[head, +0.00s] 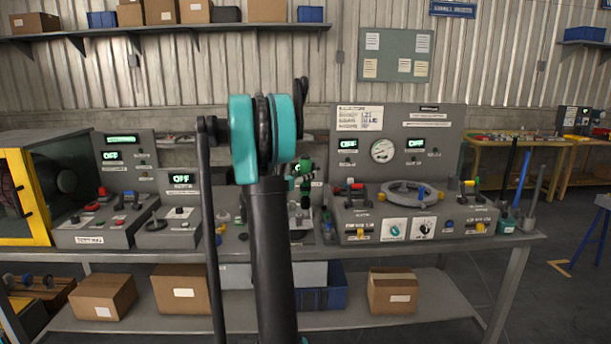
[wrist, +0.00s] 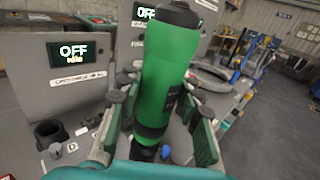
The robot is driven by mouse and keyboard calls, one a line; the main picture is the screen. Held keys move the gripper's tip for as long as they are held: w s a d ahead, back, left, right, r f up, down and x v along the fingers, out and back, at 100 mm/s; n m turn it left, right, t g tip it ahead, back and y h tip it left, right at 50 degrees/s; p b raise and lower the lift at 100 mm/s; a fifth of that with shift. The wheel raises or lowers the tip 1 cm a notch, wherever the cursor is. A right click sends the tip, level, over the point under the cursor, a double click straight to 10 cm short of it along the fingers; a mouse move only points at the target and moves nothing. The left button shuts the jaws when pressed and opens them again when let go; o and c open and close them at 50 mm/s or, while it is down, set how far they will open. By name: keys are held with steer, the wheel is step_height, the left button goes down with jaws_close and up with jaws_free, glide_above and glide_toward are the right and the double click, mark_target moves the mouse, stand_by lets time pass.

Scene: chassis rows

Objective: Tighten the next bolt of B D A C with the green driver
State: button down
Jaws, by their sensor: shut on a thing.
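The green driver (wrist: 170,75) stands large in the middle of the wrist view, slightly tilted, with a black cap and a black lower band. My gripper (wrist: 152,125) is shut on it, with a finger on each side. In the head view the green driver (head: 304,168) shows in part beside my arm, which hides the rest and most of the gripper. A small label D (wrist: 72,147) lies at lower left in the wrist view. A blue knob-like part (wrist: 165,153) shows below the driver. The driver's tip and the bolt heads cannot be made out clearly.
A black ring-shaped part (wrist: 50,134) stands left of the gripper. A grey panel with an OFF display (wrist: 75,52) rises behind it. In the head view, a console with a gauge (head: 383,150) and grey ring stands right; another OFF console (head: 181,180) stands left.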

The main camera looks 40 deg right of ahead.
mark_target(306, 182)
steer(key=shift+f, duration=1.5)
stand_by(2.3)
stand_by(0.4)
steer(key=shift+r, duration=2.6)
